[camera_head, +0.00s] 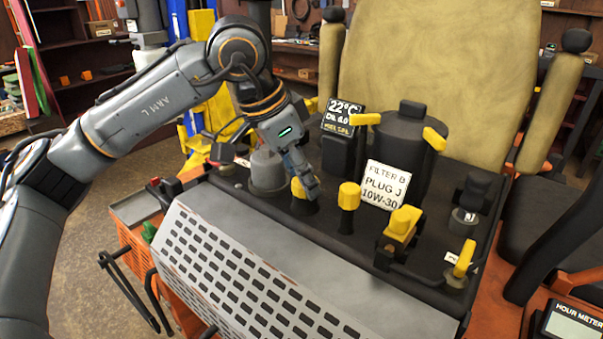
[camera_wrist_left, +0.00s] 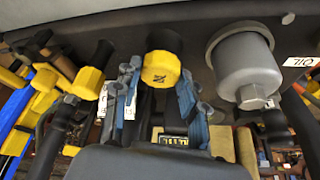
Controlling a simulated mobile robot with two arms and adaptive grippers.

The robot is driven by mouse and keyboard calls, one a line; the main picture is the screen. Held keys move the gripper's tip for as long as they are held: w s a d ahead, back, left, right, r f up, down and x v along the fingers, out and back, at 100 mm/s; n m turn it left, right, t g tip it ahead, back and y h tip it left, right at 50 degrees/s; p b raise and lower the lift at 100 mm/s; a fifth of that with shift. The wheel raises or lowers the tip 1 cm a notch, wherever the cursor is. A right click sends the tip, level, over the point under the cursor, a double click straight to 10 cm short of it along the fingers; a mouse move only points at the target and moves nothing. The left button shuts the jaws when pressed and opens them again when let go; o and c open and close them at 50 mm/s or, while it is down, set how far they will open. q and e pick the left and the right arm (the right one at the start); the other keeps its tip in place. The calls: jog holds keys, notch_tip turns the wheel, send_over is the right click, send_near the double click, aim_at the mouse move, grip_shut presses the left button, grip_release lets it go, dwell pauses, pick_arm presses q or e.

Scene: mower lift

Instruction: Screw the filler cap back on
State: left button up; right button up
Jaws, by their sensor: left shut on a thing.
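The yellow filler cap (camera_head: 297,189) sits on a black neck (camera_head: 303,208) on the dark engine deck. My left gripper (camera_head: 305,183) reaches down over it from above and is shut on it. In the left wrist view the cap (camera_wrist_left: 160,69) shows its marked top between the blue-grey fingers of my left gripper (camera_wrist_left: 159,82). The cap looks in line with the neck; whether its thread is engaged is hidden. My right gripper is out of view.
A second yellow cap (camera_head: 348,196) stands close by on the right, with a label card (camera_head: 386,184) behind it. A grey oil filter (camera_head: 267,172) is close on the left. A black canister (camera_head: 402,150) and a display (camera_head: 342,120) stand behind.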

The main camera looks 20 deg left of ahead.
pick_arm(q)
jog(key=shift+f+m, duration=0.1)
jog(key=shift+m, duration=0.5)
grip_shut()
jog(key=o, duration=1.3)
grip_release()
jog(key=shift+o, duration=0.2)
notch_tip(320, 180, up, 6)
jog(key=p, duration=0.3)
jog(key=shift+p, duration=0.4)
jog(key=shift+r, duration=1.1)
